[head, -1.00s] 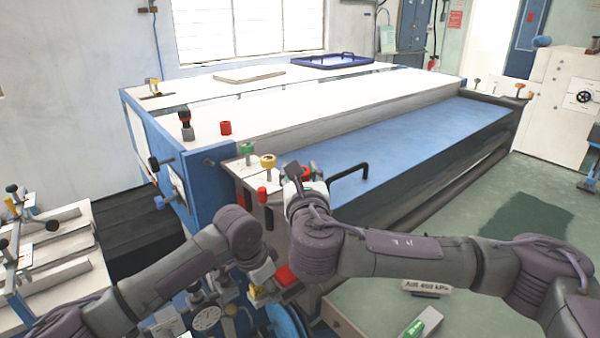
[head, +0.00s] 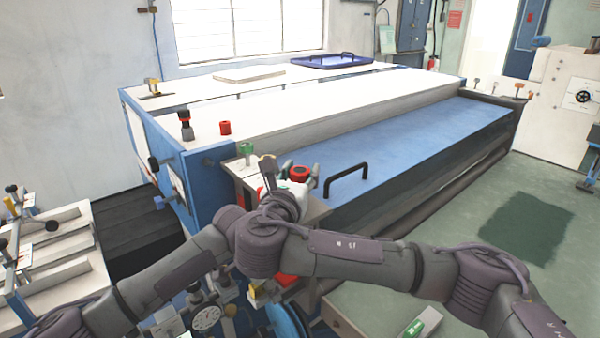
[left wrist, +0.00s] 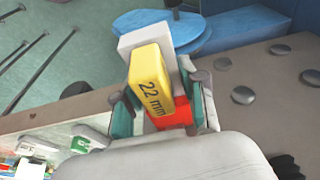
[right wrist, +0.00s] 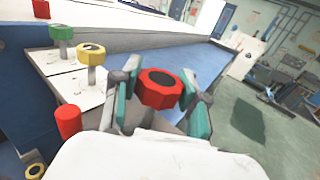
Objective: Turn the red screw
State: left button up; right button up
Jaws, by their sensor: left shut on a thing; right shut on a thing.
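The red screw (right wrist: 160,88) has a faceted red head with a dark centre. In the right wrist view it sits between the teal finger pads of my right gripper (right wrist: 160,108), which is shut on it. In the head view the red screw (head: 300,173) shows at the front corner of the blue machine, beside the right gripper. My left gripper (left wrist: 163,118) is shut on a yellow block (left wrist: 152,85) marked "22 mm", with white and red parts against it. In the head view the left gripper is mostly hidden behind my right arm.
A green knob (right wrist: 62,40), a yellow knob (right wrist: 92,52) and a red cylinder (right wrist: 68,122) stand left of the right gripper. A black handle (head: 346,180) rises from the blue cover (head: 420,135) at right. Dial gauges (head: 206,318) lie below.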

jog(key=o, duration=1.2)
jog(key=shift+c, duration=0.2)
jog(key=v, duration=1.1)
jog(key=shift+s+a, duration=0.2)
jog(key=shift+s, duration=0.15)
